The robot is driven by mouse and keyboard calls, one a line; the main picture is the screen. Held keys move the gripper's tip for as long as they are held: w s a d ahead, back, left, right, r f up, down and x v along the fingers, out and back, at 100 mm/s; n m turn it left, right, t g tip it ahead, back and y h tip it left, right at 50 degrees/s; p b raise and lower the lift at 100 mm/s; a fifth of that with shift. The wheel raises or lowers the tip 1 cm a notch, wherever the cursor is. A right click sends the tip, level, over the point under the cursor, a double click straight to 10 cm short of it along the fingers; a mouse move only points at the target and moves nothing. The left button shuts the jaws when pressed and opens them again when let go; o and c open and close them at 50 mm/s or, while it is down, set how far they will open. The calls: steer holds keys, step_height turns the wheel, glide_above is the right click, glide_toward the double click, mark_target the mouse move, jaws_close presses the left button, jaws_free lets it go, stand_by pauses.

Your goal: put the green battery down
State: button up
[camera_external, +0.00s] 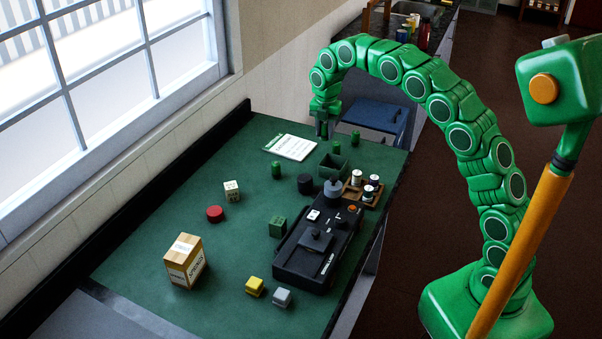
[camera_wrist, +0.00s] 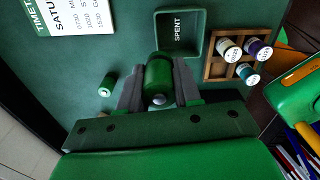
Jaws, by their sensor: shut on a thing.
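My gripper (camera_external: 322,130) is shut on a green battery (camera_wrist: 158,75), which stands between its two fingers in the wrist view. In the external view the gripper points down above the far end of the green table, and I cannot clearly make out the held battery there. An open green tray marked SPENT (camera_wrist: 180,15) lies just beyond the held battery in the wrist view; in the external view the tray (camera_external: 334,171) is below and slightly right of the gripper.
A wooden rack (camera_external: 354,193) with several white-topped cylinders stands beside the tray. A black lever device (camera_external: 320,240) fills the table's right side. A timetable card (camera_external: 290,147) lies at the back. A box (camera_external: 184,262) and small blocks lie nearer; the table's middle left is mostly clear.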

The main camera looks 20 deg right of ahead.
steer(key=w+a+f, duration=0.2)
steer(key=w+f, duration=0.1)
steer(key=w, duration=0.2)
glide_above(300, 154)
steer(key=shift+s+d+f, duration=0.1)
steer(key=shift+f, duration=1.3)
steer(key=shift+s+d+f, duration=0.1)
steer(key=shift+f, duration=1.25)
steer(key=shift+w+f, duration=0.1)
steer(key=shift+w+a+f, duration=0.1)
steer(key=shift+w+f, duration=0.05)
steer(key=shift+w, duration=0.05)
steer(key=shift+f, duration=1.6)
steer(key=shift+f, duration=0.1)
steer(key=o, duration=1.1)
